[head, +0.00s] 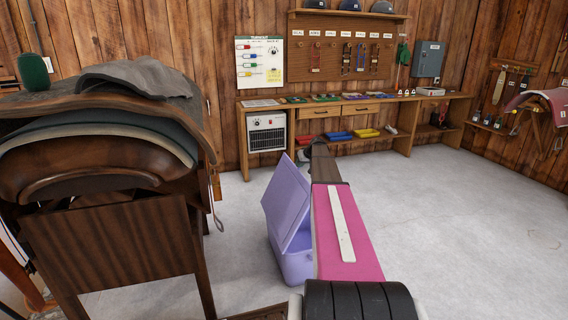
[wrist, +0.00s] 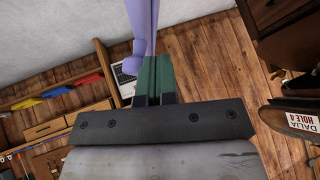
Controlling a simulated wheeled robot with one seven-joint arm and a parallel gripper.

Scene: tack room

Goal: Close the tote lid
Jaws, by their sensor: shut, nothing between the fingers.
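The lavender tote (head: 296,265) stands on the floor just left of my arm. Its lid (head: 286,203) is raised and tilted, leaving the tote open, and my arm hides the tote's right side. In the wrist view, part of the lavender tote or lid (wrist: 142,25) shows at the top, close to the fingertips; I cannot tell whether they touch. My gripper (wrist: 153,62) has dark green fingers pressed together, with nothing between them. In the head view my arm reaches forward past the tote, and the fingers cannot be made out.
A saddle on a wooden stand (head: 115,235) is close on the left. A workbench (head: 355,105) with a heater (head: 266,133) and coloured items below lines the back wall. The grey floor (head: 460,235) to the right is clear.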

